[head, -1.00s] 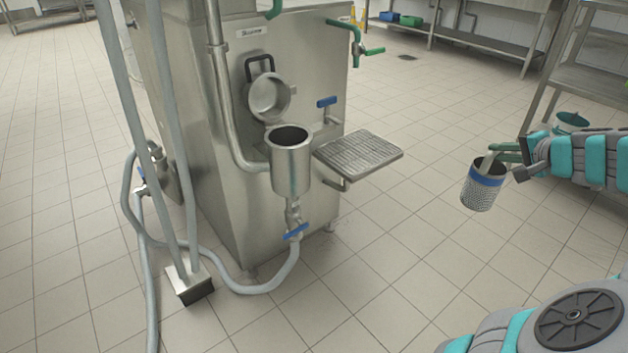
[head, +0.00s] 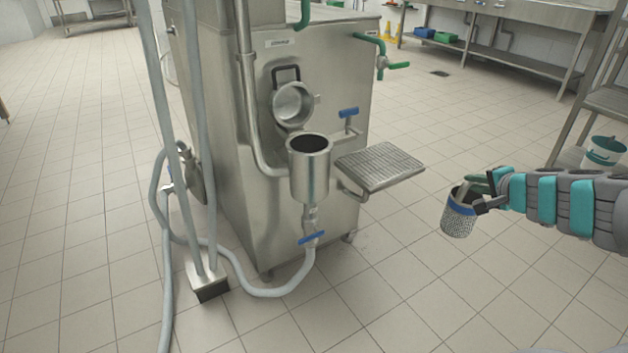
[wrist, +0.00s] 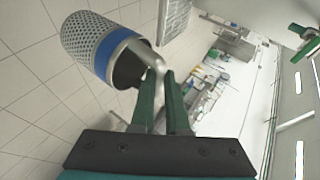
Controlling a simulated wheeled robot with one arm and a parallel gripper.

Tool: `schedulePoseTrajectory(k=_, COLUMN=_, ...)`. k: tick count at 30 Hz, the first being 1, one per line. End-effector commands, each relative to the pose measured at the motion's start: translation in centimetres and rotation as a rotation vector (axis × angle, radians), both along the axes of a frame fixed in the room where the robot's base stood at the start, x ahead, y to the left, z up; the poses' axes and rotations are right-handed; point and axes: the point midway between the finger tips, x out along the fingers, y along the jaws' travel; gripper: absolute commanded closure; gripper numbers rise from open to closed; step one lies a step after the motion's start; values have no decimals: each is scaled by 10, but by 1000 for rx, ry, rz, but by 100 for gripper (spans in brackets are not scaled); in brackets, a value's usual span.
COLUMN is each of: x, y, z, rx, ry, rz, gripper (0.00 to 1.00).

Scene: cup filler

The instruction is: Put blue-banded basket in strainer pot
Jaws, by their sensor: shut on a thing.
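The blue-banded basket (head: 458,217) is a perforated metal cylinder with a blue band near its rim. It hangs over the floor at the right in the head view. My gripper (head: 478,190) is shut on its handle at the rim. In the wrist view the basket (wrist: 98,48) is at upper left, and the green fingers of my gripper (wrist: 160,92) close on the handle. The strainer pot (head: 309,172) is an open steel cylinder on the machine's front, left of the basket and apart from it. Its round lid (head: 293,103) is swung up behind it.
A slatted drip tray (head: 380,166) juts from the machine between the pot and my gripper. A blue-handled tap (head: 348,113) stands above it. A blue valve (head: 312,238) sits under the pot.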

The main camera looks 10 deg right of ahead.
Motion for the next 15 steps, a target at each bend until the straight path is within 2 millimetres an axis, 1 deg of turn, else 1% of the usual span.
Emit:
schedulePoseTrajectory(k=1, x=11, y=19, z=-7, rx=6, ry=0, rz=16, gripper=100)
schedulePoseTrajectory(k=2, x=18, y=29, z=-13, rx=6, ry=1, rz=16, gripper=100)
schedulePoseTrajectory(k=3, x=26, y=43, z=-20, rx=9, ry=0, rz=22, gripper=100)
schedulePoseTrajectory(k=8, x=58, y=88, z=-46, rx=6, ry=0, rz=28, gripper=100)
schedulePoseTrajectory(k=9, x=66, y=100, z=-52, rx=9, ry=1, rz=32, gripper=100)
schedulePoseTrajectory(k=11, x=77, y=116, z=-62, rx=7, ry=3, rz=35, gripper=100)
schedulePoseTrajectory(k=12, x=84, y=128, z=-68, rx=8, ry=3, rz=39, gripper=100)
schedulePoseTrajectory(k=14, x=94, y=141, z=-76, rx=6, ry=3, rz=39, gripper=100)
schedulePoseTrajectory(k=15, x=101, y=151, z=-81, rx=6, ry=2, rz=41, gripper=100)
